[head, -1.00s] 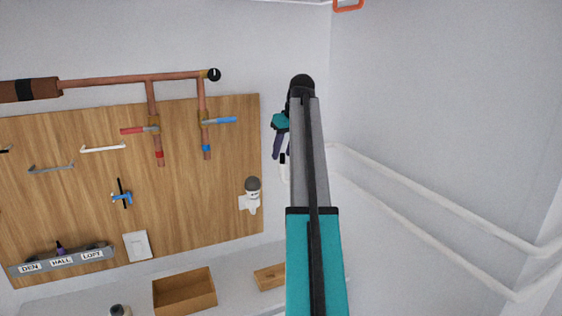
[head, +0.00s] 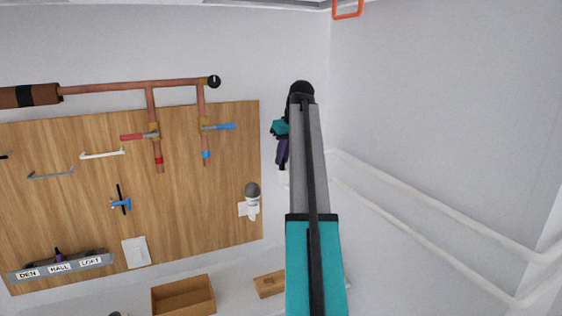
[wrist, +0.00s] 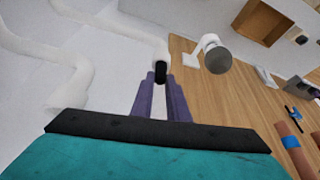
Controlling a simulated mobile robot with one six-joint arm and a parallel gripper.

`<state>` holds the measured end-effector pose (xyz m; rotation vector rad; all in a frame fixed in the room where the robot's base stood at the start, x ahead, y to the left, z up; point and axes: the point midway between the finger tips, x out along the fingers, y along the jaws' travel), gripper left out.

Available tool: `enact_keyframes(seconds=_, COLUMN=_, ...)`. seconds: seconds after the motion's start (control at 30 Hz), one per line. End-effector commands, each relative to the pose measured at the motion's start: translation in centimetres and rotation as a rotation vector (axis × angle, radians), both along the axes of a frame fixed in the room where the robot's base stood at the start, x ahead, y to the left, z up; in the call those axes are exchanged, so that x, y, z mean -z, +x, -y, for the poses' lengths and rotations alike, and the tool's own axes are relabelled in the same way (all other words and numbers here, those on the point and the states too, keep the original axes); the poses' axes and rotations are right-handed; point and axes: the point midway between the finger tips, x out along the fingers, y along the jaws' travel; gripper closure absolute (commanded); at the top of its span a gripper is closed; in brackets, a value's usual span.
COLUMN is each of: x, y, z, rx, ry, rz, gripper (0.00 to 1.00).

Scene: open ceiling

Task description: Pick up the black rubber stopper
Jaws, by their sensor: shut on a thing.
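The black rubber stopper (wrist: 161,74) sits at the end of a white pipe (wrist: 159,55) in the wrist view. My gripper (wrist: 160,80) has its purple fingers shut on the stopper from either side. In the head view my gripper (head: 282,166) is right of the wooden board, its fingers pointing down to the white pipe end (head: 284,179). The stopper is mostly hidden there by the fingers. I cannot tell whether the stopper is still seated in the pipe.
A grey-capped white fitting (head: 252,190) stands close by on the wooden board (head: 190,185). Copper pipes (head: 130,83) with valves run along the board. White pipes (head: 430,220) line the right wall. An open wooden box (head: 184,297) and a wooden block (head: 269,284) lie below.

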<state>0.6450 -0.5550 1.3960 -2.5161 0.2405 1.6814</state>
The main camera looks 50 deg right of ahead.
Motion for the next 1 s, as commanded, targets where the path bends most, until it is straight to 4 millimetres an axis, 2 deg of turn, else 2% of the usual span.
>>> enact_keyframes(seconds=0.67, x=-3.3, y=0.1, z=0.1, rx=0.0, ry=0.0, rz=0.001, gripper=1.0)
enact_keyframes(seconds=1.0, x=-3.4, y=-2.4, z=-2.4, rx=0.001, ry=-0.001, rz=0.001, gripper=1.0)
